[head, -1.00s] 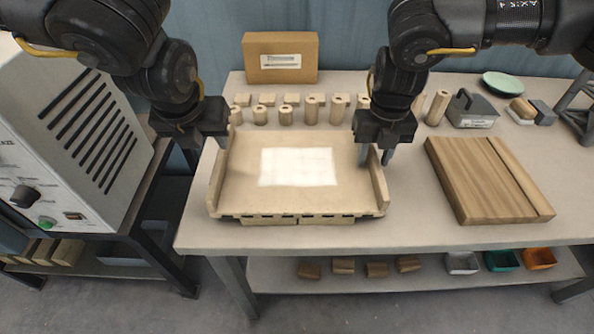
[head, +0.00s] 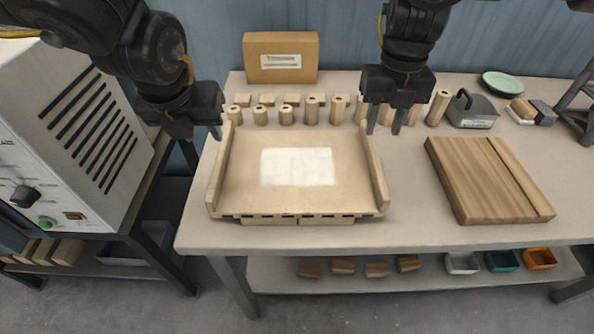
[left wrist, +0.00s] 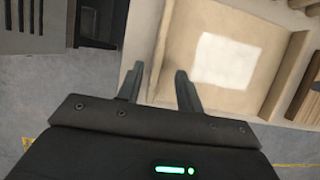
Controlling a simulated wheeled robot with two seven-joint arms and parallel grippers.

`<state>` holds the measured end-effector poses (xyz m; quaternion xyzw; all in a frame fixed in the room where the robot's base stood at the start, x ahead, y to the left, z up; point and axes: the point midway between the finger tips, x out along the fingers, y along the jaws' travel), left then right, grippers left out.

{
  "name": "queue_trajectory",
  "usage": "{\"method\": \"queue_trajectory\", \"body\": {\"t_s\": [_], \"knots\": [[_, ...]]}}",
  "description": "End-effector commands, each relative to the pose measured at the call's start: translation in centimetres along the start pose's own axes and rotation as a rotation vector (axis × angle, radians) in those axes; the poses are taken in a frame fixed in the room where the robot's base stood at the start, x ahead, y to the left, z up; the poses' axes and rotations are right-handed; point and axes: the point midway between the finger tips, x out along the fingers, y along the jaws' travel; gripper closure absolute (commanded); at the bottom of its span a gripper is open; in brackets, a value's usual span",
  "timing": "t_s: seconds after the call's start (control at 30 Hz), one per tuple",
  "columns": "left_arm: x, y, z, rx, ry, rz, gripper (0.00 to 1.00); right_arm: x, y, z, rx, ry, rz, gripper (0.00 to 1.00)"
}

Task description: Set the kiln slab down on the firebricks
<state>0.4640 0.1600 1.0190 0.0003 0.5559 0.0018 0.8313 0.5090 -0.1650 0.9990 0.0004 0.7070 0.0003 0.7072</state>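The kiln slab (head: 240,187) is a tan board with raised side rails and a white patch in the middle. It lies level on the table, and pale firebricks (head: 270,221) show under its front edge. How it rests further back is hidden. The slab also shows in the left wrist view (left wrist: 195,85). My right gripper (head: 385,132) is open and empty near the back right corner.
Several small posts and blocks (head: 312,108) stand behind the slab, before a cardboard box (head: 280,58). A wooden board stack (head: 484,180) lies to the right, with clear table (head: 410,205) between. A grey kiln controller (head: 75,150) stands at the left.

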Motion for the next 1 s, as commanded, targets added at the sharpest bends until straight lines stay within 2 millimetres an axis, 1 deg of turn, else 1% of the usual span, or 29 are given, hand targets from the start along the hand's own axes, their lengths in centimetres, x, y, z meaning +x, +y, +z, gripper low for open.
{"method": "queue_trajectory", "body": {"t_s": [0.03, 0.1, 0.27, 0.83, 0.87, 0.93, 0.97, 1.0], "knots": [[0.0, 0.0, 0.0, 0.000, 0.000, 0.000, 0.64, -0.9, 0.0, 0.1, 0.003, -0.003, -0.001, 0.64], [0.0, 0.0, 0.0, 0.000, 0.000, 0.000, 0.64, -1.8, 0.0, 0.1, 0.001, -0.002, -0.001, 0.64], [0.0, 0.0, 0.0, 0.000, 0.000, 0.000, 0.64, -3.0, 0.0, 0.0, 0.001, -0.001, 0.000, 0.64], [-0.1, -0.2, 0.0, 0.000, 0.005, -0.007, 0.64, -3.1, 0.0, 0.0, 0.002, 0.006, 0.003, 0.64], [-0.2, -0.6, 0.1, 0.001, 0.011, -0.016, 0.64, -3.1, 0.1, 0.0, 0.004, 0.013, 0.009, 0.64], [-0.8, -2.1, 0.2, 0.002, 0.044, -0.063, 0.64, -3.0, 0.4, -0.1, 0.016, 0.048, 0.038, 0.64], [-1.1, -3.1, 0.3, 0.003, 0.066, -0.096, 0.64, -2.8, 0.6, -0.3, 0.024, 0.072, 0.057, 0.64], [-1.8, -4.9, 0.5, 0.003, 0.101, -0.152, 0.64, -2.6, 1.0, -0.4, 0.038, 0.112, 0.091, 0.64]]}}
